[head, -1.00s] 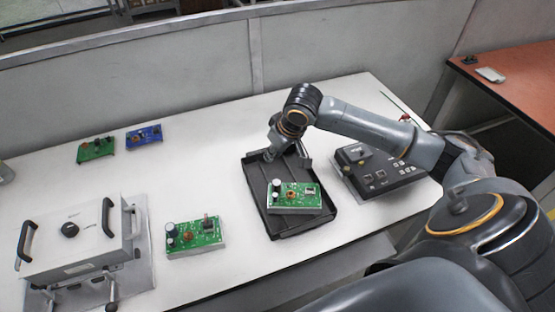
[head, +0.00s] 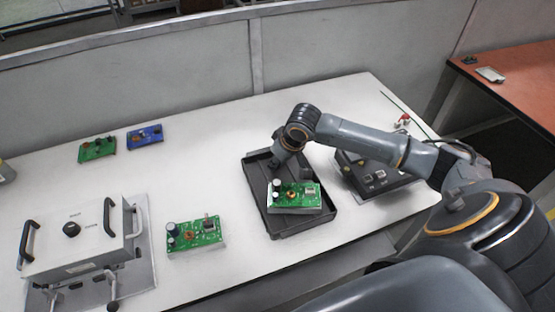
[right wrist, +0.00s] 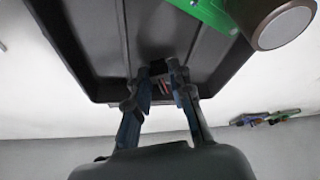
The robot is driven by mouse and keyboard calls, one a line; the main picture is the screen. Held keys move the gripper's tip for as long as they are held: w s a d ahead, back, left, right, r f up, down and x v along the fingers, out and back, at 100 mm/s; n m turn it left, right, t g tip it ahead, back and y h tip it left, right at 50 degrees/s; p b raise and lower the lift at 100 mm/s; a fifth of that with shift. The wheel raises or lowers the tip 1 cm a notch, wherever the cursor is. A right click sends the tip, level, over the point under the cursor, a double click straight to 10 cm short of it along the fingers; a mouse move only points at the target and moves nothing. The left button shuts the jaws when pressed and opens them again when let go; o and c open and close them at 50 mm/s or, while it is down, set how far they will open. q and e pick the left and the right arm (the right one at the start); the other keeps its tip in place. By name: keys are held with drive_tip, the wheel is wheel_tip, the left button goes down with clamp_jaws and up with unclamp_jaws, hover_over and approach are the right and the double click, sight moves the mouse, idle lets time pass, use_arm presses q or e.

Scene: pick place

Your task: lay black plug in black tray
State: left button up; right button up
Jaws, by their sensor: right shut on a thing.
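The black tray (head: 326,219) lies on the white table in the head view, with a green circuit board in its near part. Its dark floor and rim also show in the right wrist view (right wrist: 75,45). My right gripper (right wrist: 160,80) is at the tray's far part, its fingers reaching over the rim. It is shut on a small dark piece, which looks like the black plug (right wrist: 158,68). The plug is mostly hidden by the fingers, and I cannot tell whether it touches the tray floor. In the head view my wrist hides it. My left gripper is not in view.
A green circuit board (head: 294,196) with tall capacitors sits in the tray close to my gripper. A dark control box (head: 372,176) stands to the right, under my arm. Another green board (head: 196,236) and a white fixture (head: 75,240) are left. The table's middle back is clear.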

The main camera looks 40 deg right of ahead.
drive_tip(key=shift+f, duration=0.15)
drive_tip(key=o, duration=0.7)
drive_tip(key=shift+r, duration=0.25)
drive_tip(key=v, duration=1.2)
drive_tip(key=shift+r, duration=0.3)
